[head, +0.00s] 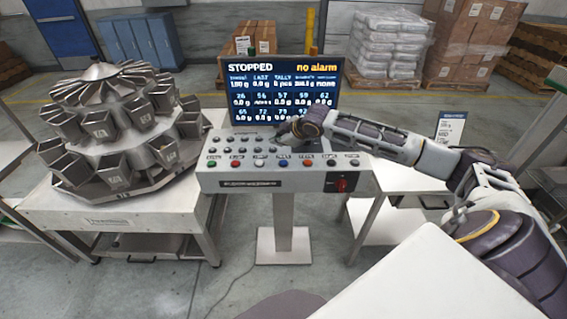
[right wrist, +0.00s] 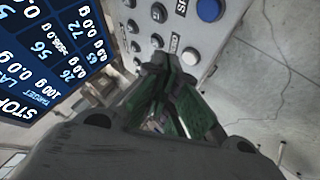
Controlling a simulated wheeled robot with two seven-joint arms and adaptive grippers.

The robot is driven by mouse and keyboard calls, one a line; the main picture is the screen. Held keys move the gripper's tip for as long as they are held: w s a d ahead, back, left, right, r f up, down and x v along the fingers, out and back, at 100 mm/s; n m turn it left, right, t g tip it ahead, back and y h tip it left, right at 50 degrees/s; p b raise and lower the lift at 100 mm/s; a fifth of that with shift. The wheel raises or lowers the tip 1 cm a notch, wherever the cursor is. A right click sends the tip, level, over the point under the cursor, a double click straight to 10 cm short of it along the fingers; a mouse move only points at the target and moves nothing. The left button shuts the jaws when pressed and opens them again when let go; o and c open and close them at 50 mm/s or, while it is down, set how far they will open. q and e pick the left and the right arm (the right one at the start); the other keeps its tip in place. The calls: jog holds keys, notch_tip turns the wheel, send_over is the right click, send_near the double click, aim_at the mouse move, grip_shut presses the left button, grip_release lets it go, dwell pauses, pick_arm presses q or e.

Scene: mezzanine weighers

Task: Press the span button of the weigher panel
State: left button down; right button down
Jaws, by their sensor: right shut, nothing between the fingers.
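The weigher panel (head: 285,182) is a grey sloped box on a post, with a row of coloured buttons along its front and rows of small buttons behind. My right gripper (head: 282,134) is shut and empty over the panel's upper middle, behind the blue button (head: 284,162). In the right wrist view its fingertips (right wrist: 173,64) are close to a pale button (right wrist: 190,56); I cannot tell whether they touch. The blue button (right wrist: 209,9) is beyond them, beside a cut-off label (right wrist: 181,8). I cannot read which button is span. My left gripper is out of view.
A screen (head: 281,90) reading STOPPED and "no alarm" stands behind the panel. A multihead weigher (head: 118,125) sits on a table (head: 120,212) at left. A red rotary switch (head: 341,185) is on the panel's front. A white surface (head: 425,275) lies at lower right.

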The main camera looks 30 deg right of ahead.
jog(key=shift+w+d+r, duration=0.25)
jog(key=shift+d+r, duration=0.3)
jog(key=shift+d, duration=0.1)
jog(key=shift+f, duration=0.1)
jog(key=b, duration=0.2)
send_over(282, 163)
jog(key=shift+a+f, duration=0.1)
jog(key=shift+f, duration=2.05)
jog(key=shift+f+b, duration=0.95)
jog(key=shift+b, duration=0.2)
jog(key=shift+f, duration=1.25)
jog(key=shift+f, duration=0.35)
